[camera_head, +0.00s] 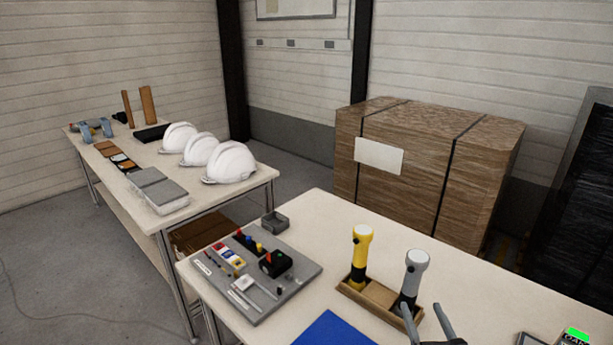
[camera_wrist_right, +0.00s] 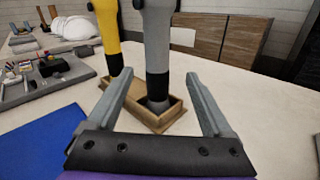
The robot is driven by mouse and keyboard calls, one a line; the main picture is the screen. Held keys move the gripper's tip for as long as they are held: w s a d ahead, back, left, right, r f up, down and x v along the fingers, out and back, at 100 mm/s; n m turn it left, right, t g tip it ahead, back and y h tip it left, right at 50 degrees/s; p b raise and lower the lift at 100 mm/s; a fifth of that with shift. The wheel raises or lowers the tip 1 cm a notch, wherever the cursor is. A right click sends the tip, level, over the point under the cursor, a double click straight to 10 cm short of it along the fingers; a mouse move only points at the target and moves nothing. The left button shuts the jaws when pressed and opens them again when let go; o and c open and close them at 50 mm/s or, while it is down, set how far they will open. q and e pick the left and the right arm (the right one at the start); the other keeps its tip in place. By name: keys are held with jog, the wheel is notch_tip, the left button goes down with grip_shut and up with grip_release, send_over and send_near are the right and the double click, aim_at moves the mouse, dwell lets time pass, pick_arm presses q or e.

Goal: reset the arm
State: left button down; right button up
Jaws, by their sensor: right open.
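My right gripper (camera_head: 427,322) is at the lower edge of the head view, just in front of the grey flashlight (camera_head: 413,277). In the right wrist view my right gripper (camera_wrist_right: 158,95) is open, with nothing held between its two fingers. The grey flashlight (camera_wrist_right: 157,50) stands upright beyond the fingers in a wooden holder (camera_head: 375,297). A yellow flashlight (camera_head: 360,258) stands upright in the same holder, to the left. My left gripper is not in view.
The near table (camera_head: 450,265) also bears a grey tool board (camera_head: 290,262), a small grey bin (camera_head: 275,222) and a blue mat (camera_head: 335,330). White helmets (camera_head: 230,163) stand on the far table (camera_head: 262,174). A wrapped crate (camera_head: 400,190) stands behind. The table right of the holder is mostly clear.

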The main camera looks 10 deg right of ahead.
jog(key=s+a+m+g+p, duration=0.3)
jog(key=s+m, duration=0.3)
jog(key=m, duration=0.5)
jog(key=s+a+r+m+g+y+p, duration=0.1)
jog(key=s+a+m+g+p, duration=0.2)
jog(key=m, duration=0.8)
jog(key=s+a+m+g+p, duration=0.4)
jog(key=s+a+m+g, duration=0.2)
jog(key=s+a+m, duration=0.2)
jog(key=s+m, duration=0.2)
jog(key=m, duration=0.1)
jog(key=shift+s+a+r+y, duration=0.2)
jog(key=shift+s+y, duration=0.05)
jog(key=shift+y, duration=0.15)
